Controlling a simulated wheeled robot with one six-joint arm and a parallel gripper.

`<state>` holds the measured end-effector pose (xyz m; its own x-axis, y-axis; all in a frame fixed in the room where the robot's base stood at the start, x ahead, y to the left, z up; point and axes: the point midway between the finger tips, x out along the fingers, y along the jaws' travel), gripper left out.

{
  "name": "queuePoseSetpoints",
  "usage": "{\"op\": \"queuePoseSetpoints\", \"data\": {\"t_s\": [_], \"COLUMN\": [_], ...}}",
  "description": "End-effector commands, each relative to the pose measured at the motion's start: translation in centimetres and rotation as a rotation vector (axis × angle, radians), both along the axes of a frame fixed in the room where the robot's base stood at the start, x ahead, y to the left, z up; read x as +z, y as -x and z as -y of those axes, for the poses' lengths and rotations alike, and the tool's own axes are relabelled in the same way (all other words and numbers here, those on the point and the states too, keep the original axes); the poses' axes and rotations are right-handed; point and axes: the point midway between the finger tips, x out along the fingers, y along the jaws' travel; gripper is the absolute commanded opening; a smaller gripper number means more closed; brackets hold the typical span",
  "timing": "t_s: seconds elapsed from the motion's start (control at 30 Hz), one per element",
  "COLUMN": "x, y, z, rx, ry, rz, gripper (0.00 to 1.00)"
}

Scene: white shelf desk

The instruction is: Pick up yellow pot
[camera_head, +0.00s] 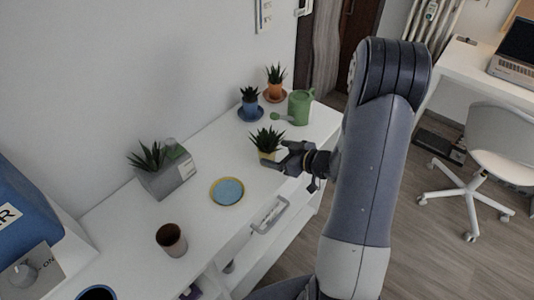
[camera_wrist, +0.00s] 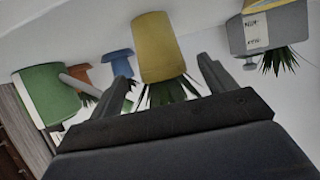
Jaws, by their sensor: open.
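The yellow pot (camera_head: 267,154) holds a spiky green plant and stands upright on the white shelf desk (camera_head: 213,152). My gripper (camera_head: 284,158) is right beside the pot and covers part of it in the head view. In the wrist view the picture is upside down; the yellow pot (camera_wrist: 158,48) lies ahead between the two fingers of my gripper (camera_wrist: 165,80). The fingers are open and apart. I cannot tell whether either finger touches the pot.
A green watering can (camera_head: 300,107), a blue pot (camera_head: 249,108) and an orange pot (camera_head: 274,89) stand behind. A grey planter (camera_head: 168,177), a blue plate with yellow rim (camera_head: 228,191) and a brown cup (camera_head: 171,240) stand to the left. A wall (camera_head: 110,70) backs the desk.

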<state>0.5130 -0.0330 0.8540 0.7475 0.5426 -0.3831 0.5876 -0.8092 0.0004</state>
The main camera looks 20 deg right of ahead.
Motion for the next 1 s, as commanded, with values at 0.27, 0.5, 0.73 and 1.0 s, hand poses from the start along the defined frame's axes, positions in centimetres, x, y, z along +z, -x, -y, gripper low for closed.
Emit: {"op": "queuePoseSetpoints", "data": {"t_s": [0.27, 0.5, 0.73, 1.0], "x": [-1.4, -1.8, -1.8, -1.8], "y": [-2.9, -3.7, -3.6, -3.6], "z": [-2.3, -2.8, -2.7, -2.7], "rx": [0.004, 0.000, 0.000, 0.000], "ry": [0.000, 0.000, -0.001, -0.001], "rz": [-0.001, 0.000, 0.001, 0.001], "gripper": [0.79, 0.79, 0.69, 0.47]}}
